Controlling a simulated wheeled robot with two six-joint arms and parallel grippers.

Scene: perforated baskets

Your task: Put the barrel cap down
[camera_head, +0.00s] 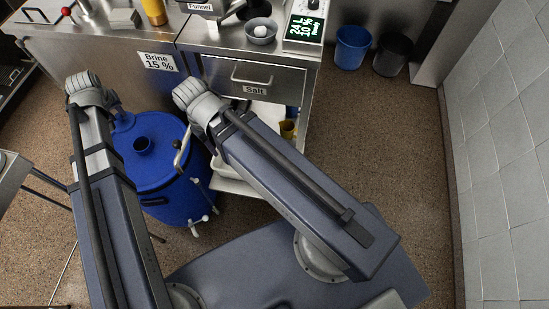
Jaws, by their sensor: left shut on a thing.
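The blue barrel cap (122,121) shows just below my left wrist, over the far left part of the lid. My left gripper (114,106) is shut on it, mostly hidden behind the wrist and arm. I cannot tell whether the cap touches the lid. My right arm reaches in over the barrel's right side toward the cabinet, and its gripper fingers are hidden behind its own wrist.
A steel counter (110,40) carries a Brine 15 % label (158,62). A drawer (250,78) is labelled Salt. A bowl (260,30) and a green display (305,27) stand on top. Blue (352,48) and black (393,54) bins stand back right. Floor at right is clear.

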